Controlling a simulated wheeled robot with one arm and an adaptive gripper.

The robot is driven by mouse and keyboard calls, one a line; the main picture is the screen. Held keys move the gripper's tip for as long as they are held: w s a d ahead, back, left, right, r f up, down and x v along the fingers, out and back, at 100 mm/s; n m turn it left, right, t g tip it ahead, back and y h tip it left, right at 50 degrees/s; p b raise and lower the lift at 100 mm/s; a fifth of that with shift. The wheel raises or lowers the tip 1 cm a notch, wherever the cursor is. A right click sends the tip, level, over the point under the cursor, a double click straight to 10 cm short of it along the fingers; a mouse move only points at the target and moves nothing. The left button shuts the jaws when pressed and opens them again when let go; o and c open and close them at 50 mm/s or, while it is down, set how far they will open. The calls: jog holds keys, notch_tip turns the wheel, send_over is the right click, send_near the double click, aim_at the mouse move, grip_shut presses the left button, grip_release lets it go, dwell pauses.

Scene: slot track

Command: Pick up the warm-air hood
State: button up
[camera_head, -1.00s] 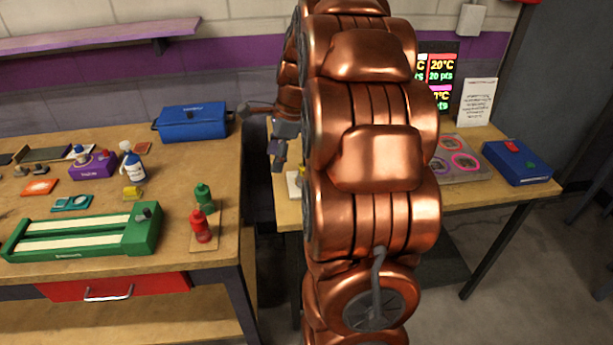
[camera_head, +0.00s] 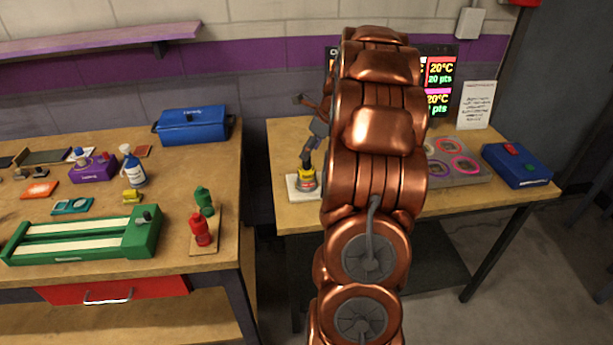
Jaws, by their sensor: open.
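A small yellow thing with a red band (camera_head: 305,182), which I take to be the warm-air hood, stands on a pale square pad (camera_head: 300,195) at the left front of the right-hand table. My gripper (camera_head: 307,164) points down directly above it, with its dark fingers at or very near its top. The gripper is open. It is too small in view to tell whether the fingers touch the hood or reach around it. My copper arm hides the middle of this table.
The right-hand table (camera_head: 472,205) also bears a grey board with coloured rings (camera_head: 458,165) and a blue box (camera_head: 517,163). A lit display (camera_head: 440,85) stands behind. A gap separates it from the left workbench (camera_head: 110,190), which holds a green device (camera_head: 140,235) and bottles.

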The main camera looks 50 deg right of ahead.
aim_at(307, 169)
jog(key=x, duration=0.4)
jog(key=shift+s+a+f+p, duration=0.1)
jog(key=shift+s+a+p, duration=0.1)
jog(key=shift+p, duration=0.2)
grip_shut()
